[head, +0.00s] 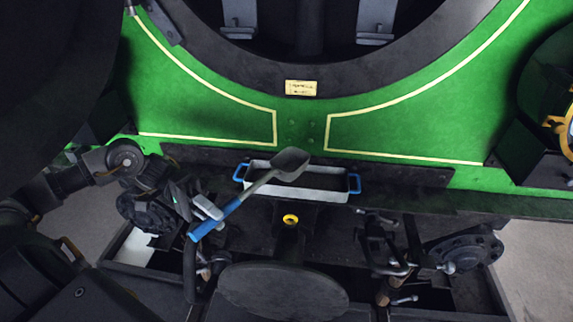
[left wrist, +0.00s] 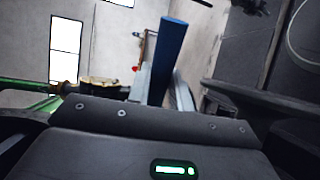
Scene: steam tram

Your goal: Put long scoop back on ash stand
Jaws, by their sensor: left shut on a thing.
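The long scoop has a grey bowl (head: 290,163) and a blue handle (head: 230,212). My left gripper (head: 205,208) is shut on the blue handle and holds the scoop tilted, bowl up and to the right. In the head view the bowl overlaps a shallow pale tray (head: 325,190) with blue end handles; I cannot tell whether they touch. In the left wrist view the blue handle (left wrist: 168,55) stands up between the two grey fingers (left wrist: 163,92). I cannot make out the ash stand for certain. My right gripper is not in view.
The tray rests on a dark ledge (head: 420,198) below the green tram front (head: 400,125). A round dark buffer plate (head: 283,291) stands out below it. Dark couplings and hoses flank it, with a round fitting (head: 465,248) at right. Grey floor (head: 530,240) shows at far right.

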